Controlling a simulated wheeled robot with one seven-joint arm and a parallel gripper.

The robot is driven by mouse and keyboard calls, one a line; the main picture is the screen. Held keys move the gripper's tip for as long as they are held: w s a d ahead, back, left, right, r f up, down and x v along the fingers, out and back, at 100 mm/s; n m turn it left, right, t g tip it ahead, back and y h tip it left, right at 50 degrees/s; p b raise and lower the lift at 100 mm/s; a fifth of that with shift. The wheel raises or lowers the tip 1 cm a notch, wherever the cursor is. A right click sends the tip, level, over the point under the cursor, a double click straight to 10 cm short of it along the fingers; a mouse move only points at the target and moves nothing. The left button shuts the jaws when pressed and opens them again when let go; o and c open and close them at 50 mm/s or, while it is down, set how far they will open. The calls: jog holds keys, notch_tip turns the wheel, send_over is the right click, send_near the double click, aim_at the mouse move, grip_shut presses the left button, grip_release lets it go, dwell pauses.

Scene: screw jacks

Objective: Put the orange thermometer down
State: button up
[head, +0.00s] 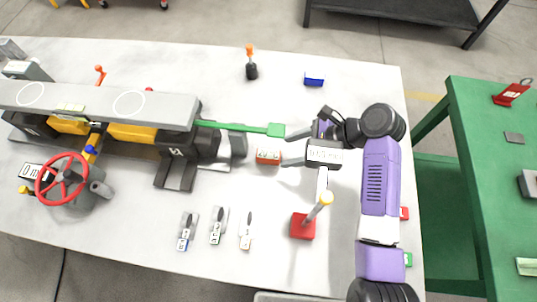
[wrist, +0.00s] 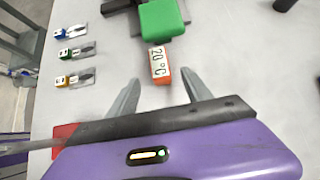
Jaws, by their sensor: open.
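The orange thermometer (head: 268,156) is a small block with a pale display face, standing on the white table (head: 350,85) beside the green bar's end. In the wrist view the thermometer (wrist: 160,65) reads 20 °C and lies just ahead of and between my fingertips. My gripper (head: 285,149) is open, its two fingers spread to the right of the thermometer in the head view. In the wrist view my gripper (wrist: 160,77) shows a gap between each finger and the block. Whether its underside touches the table is hard to see.
A long grey machine (head: 100,104) with a red handwheel (head: 62,178) fills the left. A green bar (head: 245,127) reaches beside the thermometer. A red block (head: 302,227) with a yellow-knobbed lever stands in front; three small gauges (head: 216,226) lie left. Bare table surrounds the thermometer's front.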

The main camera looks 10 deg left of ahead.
aim_at(273, 154)
jog(key=shift+s+a+f, duration=0.15)
jog(key=shift+a, duration=0.15)
jog(key=shift+x, duration=0.9)
jog(key=shift+w+p+x, duration=0.1)
jog(key=shift+p+x, duration=0.1)
jog(key=shift+x, duration=1.15)
jog(key=shift+w+p+x, duration=0.15)
jog(key=shift+x, duration=1.2)
grip_shut()
